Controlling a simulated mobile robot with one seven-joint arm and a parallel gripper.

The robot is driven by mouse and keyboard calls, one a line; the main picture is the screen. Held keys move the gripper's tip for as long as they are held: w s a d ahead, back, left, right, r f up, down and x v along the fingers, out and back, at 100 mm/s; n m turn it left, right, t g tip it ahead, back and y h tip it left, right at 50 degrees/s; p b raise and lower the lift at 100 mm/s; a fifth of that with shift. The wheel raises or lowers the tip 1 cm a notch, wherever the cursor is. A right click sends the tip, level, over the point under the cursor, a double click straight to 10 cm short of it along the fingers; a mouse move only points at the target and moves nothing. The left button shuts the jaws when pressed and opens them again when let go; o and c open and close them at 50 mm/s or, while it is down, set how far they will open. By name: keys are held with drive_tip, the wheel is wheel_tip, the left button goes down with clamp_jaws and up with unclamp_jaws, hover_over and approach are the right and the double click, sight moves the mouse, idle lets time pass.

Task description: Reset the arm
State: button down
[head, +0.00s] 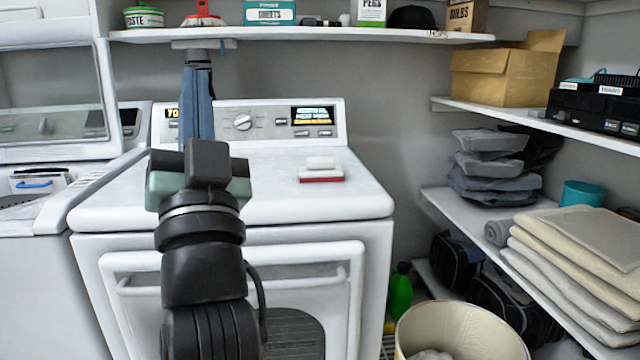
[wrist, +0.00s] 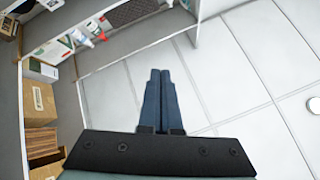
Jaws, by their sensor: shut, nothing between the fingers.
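My gripper (wrist: 160,76) shows in the wrist view with its two dark blue fingers side by side and shut, nothing between them. In the head view my arm rises in front of the white front-loading machine. There my gripper (head: 198,60) points up, its tips close to the underside of the upper shelf. I cannot tell in the head view whether the tips touch the shelf.
The upper shelf (head: 300,34) holds a tub, boxes and a cap. The white machine (head: 240,195) has a red and white brush (head: 321,171) on top. Shelves at right hold a cardboard box (head: 500,75) and folded cloths (head: 580,250). A bin (head: 455,330) stands at lower right.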

drive_tip(key=s+d+r+t+h, duration=0.1)
drive_tip(key=s+d+r+h, duration=0.25)
drive_tip(key=s+d, duration=0.35)
drive_tip(key=s+d+r+t+h, duration=0.1)
drive_tip(key=s+d+r+h, duration=0.1)
drive_tip(key=s+d+h, duration=0.4)
wheel_tip(320, 180, up, 30)
drive_tip(key=y+p, duration=0.1)
drive_tip(key=p, duration=2.9)
drive_tip(key=shift+s+a+f+n+y, duration=0.15)
drive_tip(key=shift+s+a+n+y, duration=0.15)
drive_tip(key=shift+s+n+y, duration=0.1)
